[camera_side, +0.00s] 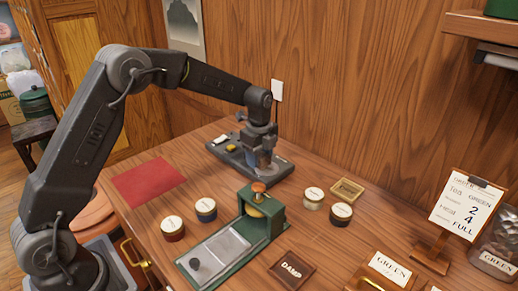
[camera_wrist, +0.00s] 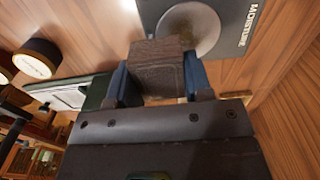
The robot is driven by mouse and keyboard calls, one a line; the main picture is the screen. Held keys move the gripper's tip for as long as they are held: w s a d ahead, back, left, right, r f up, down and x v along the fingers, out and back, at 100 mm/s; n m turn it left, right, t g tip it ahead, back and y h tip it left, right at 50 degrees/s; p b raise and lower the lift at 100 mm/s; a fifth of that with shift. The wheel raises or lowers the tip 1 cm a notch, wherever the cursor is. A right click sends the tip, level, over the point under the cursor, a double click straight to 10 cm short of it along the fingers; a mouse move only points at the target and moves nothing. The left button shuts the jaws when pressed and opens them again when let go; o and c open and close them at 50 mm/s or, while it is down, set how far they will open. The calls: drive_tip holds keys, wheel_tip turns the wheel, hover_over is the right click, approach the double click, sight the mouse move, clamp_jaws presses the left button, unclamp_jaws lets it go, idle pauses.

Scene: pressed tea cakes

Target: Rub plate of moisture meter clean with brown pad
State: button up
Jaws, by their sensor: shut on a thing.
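The moisture meter (camera_side: 232,158) is a dark flat unit at the back of the table, against the wooden wall. The wrist view shows its label and its round grey plate (camera_wrist: 203,30). My gripper (camera_side: 263,163) points down over the meter. In the wrist view my gripper (camera_wrist: 157,82) is shut on the brown pad (camera_wrist: 158,62), a block held between blue fingers. The pad overlaps the near left part of the plate and hides it. I cannot tell whether pad and plate touch. The pad is not distinct in the side view.
A green press (camera_side: 277,222) with a wooden knob stands in front of the meter. Several round tins (camera_side: 172,226) stand around it. A DAMP tray (camera_side: 292,270), a GREEN sign (camera_side: 390,268) and an order board (camera_side: 466,207) are at front and right. A red cloth (camera_side: 147,182) lies left.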

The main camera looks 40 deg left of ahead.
sight(259, 173)
wheel_tip(259, 173, down, 2)
drive_tip(key=shift+f, duration=0.25)
drive_tip(key=shift+w+f, duration=0.55)
drive_tip(key=shift+f, duration=0.05)
drive_tip(key=shift+c, duration=0.2)
drive_tip(key=shift+w, duration=2.8)
drive_tip(key=shift+s, duration=3.35)
drive_tip(key=shift+r, duration=4.1)
